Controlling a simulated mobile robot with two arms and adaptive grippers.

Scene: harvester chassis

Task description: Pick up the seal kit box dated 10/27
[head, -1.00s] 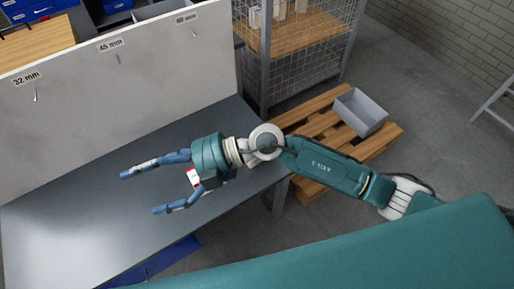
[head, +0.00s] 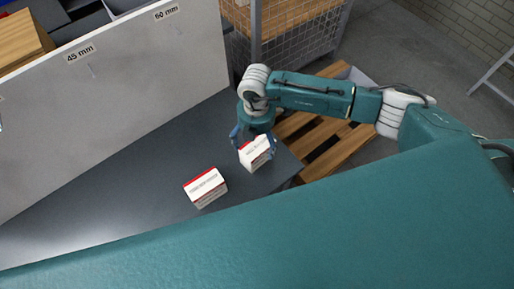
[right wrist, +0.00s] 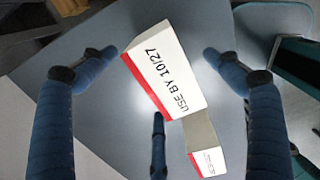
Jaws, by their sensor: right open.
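A white seal kit box with a red edge (right wrist: 165,75) shows "USE BY 10/27" in the right wrist view. It lies between the spread fingers of my right gripper (right wrist: 160,54), with gaps visible at the sides. In the head view the same box (head: 256,153) stands near the table's right end, with my right gripper (head: 254,140) pointing down over it. The gripper is open. A second white and red box (head: 206,188) stands to the left; its print is too small to read. A white and red box (right wrist: 207,161) also shows low in the wrist view. My left gripper is out of view.
The grey table (head: 120,195) is clear left of the boxes. A pale upright panel (head: 130,100) with size labels stands along its back edge. A wire cage shelf (head: 295,45) and a wooden pallet (head: 335,150) stand beyond the table's right end.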

